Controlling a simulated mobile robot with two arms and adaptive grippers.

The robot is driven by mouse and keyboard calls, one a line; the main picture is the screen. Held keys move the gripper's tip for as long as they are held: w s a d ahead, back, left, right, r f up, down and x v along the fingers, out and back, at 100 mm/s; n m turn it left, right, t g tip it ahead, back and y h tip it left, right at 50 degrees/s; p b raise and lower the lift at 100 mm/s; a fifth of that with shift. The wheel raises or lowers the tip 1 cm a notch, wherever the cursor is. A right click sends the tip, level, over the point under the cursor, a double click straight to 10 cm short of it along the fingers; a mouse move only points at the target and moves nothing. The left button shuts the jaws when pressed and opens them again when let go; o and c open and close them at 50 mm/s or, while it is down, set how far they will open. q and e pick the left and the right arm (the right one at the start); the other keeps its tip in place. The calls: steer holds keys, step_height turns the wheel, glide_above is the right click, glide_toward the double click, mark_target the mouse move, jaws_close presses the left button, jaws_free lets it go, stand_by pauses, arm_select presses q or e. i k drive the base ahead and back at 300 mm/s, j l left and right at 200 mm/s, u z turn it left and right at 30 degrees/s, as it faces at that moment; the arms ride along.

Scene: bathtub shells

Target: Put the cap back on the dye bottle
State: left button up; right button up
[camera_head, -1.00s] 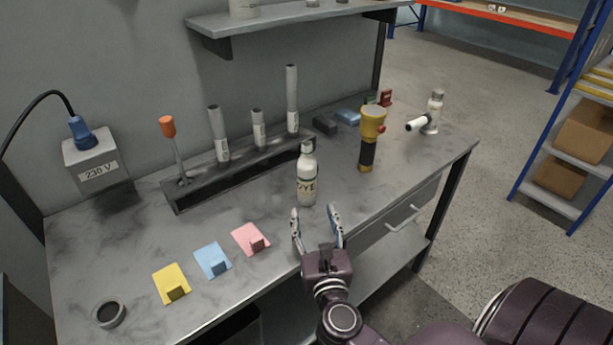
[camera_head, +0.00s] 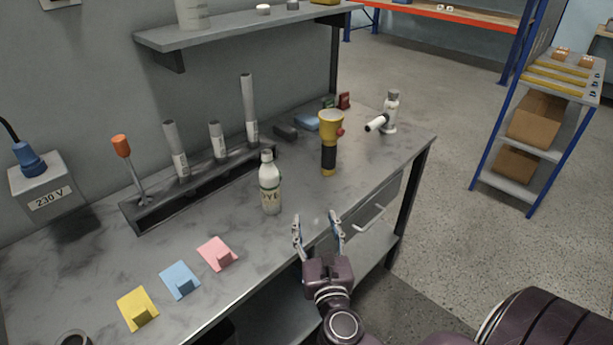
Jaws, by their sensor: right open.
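The white dye bottle (camera_head: 269,190), labelled "DYE", stands upright on the grey workbench (camera_head: 245,245). Its top looks pale and narrow, and I cannot tell whether a cap is on it. A small white round piece (camera_head: 263,9) and a small grey one (camera_head: 292,4) lie on the wall shelf; either could be a cap, but they are too small to tell. My right gripper (camera_head: 318,222) is open and empty, at the front edge of the bench, in front and to the right of the bottle, apart from it. My left gripper is out of view.
A yellow flashlight (camera_head: 330,140) stands right of the bottle, with a white-and-black device (camera_head: 386,115) farther right. A dark rack (camera_head: 205,185) with tubes and a screwdriver runs behind. Colored notes (camera_head: 180,280) lie front left. The wall shelf (camera_head: 240,28) hangs above.

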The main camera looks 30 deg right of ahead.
mark_target(268, 175)
steer(key=z, duration=0.85)
